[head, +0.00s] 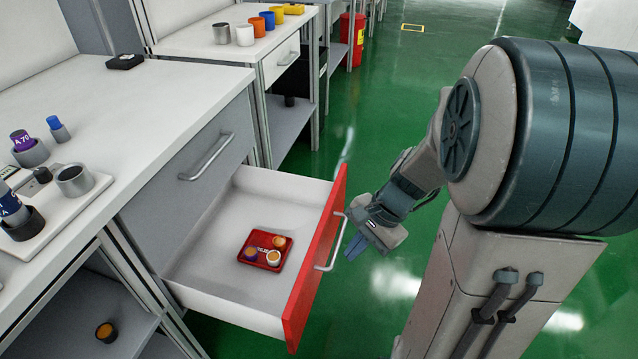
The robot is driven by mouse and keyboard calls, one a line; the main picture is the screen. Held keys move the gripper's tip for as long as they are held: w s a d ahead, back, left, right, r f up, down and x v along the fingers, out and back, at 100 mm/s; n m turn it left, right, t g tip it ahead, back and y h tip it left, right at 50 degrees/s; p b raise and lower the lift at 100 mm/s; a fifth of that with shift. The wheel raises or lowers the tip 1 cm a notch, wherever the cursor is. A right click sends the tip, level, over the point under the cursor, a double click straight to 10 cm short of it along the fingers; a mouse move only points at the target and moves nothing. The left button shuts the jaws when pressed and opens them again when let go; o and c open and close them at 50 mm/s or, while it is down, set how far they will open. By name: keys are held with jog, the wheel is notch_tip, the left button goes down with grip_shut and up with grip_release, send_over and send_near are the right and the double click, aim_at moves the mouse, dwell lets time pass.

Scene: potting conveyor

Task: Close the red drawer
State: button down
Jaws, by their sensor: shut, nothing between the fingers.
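The red drawer front (311,272) is on an open drawer that sticks far out of the bench, with white inner walls and floor. A metal bar handle (331,245) is on its outer face. Inside the drawer lies a small red tray (265,250) with several small round items in it. My gripper (356,250) is shut and empty, just to the right of the drawer front near the handle. Whether it touches the handle I cannot tell.
The white worktop (130,120) holds bottles and metal cups. Another bench (190,38) with coloured cups and a red bin (353,40) stand behind. Green floor (390,100) is clear at right.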

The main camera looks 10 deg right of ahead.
jog(key=w+d+m+t+y+p, duration=0.3)
jog(key=w+d+m+t+p, duration=0.15)
jog(key=d+m, duration=0.5)
jog(key=m+b, duration=0.2)
jog(key=b, duration=0.2)
send_near(323, 234)
jog(key=x, duration=0.5)
jog(key=shift+s+f, duration=0.1)
jog(key=shift+f, duration=0.1)
jog(key=shift+w+a, duration=0.2)
jog(key=shift+a, duration=0.1)
